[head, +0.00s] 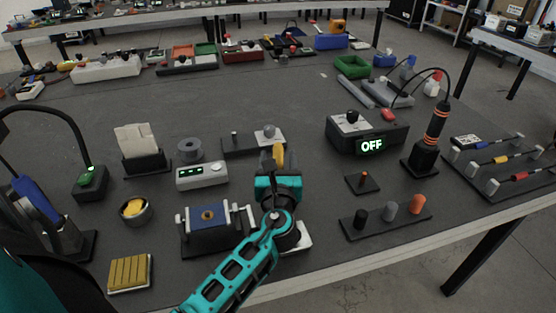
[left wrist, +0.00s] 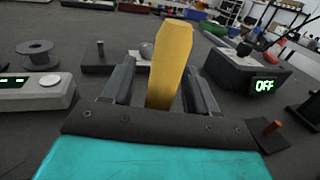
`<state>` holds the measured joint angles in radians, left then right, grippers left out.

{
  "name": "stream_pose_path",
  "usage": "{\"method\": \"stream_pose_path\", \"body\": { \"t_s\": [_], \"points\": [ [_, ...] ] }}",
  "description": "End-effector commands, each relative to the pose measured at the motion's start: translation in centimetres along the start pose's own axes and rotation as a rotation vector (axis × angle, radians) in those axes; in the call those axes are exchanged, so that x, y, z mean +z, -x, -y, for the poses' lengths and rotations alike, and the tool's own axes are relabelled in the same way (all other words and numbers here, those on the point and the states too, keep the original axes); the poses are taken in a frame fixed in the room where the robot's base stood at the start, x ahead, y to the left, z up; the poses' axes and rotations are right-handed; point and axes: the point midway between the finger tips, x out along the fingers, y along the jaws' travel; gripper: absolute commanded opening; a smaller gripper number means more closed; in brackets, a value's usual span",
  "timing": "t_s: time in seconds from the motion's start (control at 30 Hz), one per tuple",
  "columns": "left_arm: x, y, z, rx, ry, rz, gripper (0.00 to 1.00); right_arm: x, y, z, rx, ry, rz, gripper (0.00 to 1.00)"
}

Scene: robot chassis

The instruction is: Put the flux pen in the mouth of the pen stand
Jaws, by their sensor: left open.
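A yellow, faceted, pen-like thing (head: 279,155), which looks like the flux pen, also shows in the left wrist view (left wrist: 168,65). There it stands nearly upright between the fingers of my left gripper (left wrist: 160,85), with its lower end hidden behind the gripper body. My left gripper (head: 279,168) is open around it, and a gap shows on the left of the yellow thing. I cannot tell for sure which thing is the pen stand. A dark base (head: 237,149) with a short post and a grey ball lies just behind the gripper. My right gripper is out of view.
A blue-topped fixture (head: 208,216) and a white meter (head: 203,176) stand left of my gripper. Right of it are a small base with an orange peg (head: 364,183), a rack of cylinders (head: 386,217) and a box reading OFF (head: 366,133). Bare table lies further back.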

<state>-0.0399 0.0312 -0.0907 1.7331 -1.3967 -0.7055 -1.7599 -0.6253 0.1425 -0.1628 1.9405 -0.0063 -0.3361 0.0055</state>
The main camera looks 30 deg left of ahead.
Motion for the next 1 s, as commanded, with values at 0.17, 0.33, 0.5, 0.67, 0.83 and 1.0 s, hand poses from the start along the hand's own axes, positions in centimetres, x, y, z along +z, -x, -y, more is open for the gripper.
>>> {"method": "stream_pose_path", "body": {
  "t_s": [0.17, 0.33, 0.5, 0.67, 0.83, 1.0],
  "points": [
    [0.0, 0.0, 0.0, 0.000, 0.000, -0.001, 0.58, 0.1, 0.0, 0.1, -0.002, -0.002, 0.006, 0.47],
    [3.1, 0.0, 0.0, 0.000, 0.004, 0.003, 0.58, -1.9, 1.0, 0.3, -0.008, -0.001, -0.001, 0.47],
    [7.5, 0.0, 0.0, 0.001, 0.005, 0.003, 0.58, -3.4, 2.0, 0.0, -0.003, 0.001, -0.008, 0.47],
    [11.5, 0.0, 0.0, 0.000, 0.003, 0.004, 0.58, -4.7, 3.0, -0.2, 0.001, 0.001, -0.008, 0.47],
    [15.5, 0.0, 0.0, -0.001, 0.002, 0.004, 0.58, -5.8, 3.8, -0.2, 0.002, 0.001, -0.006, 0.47],
    [18.2, 0.0, 0.0, 0.000, 0.003, 0.005, 0.58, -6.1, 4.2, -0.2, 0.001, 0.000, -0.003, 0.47]
  ]
}}
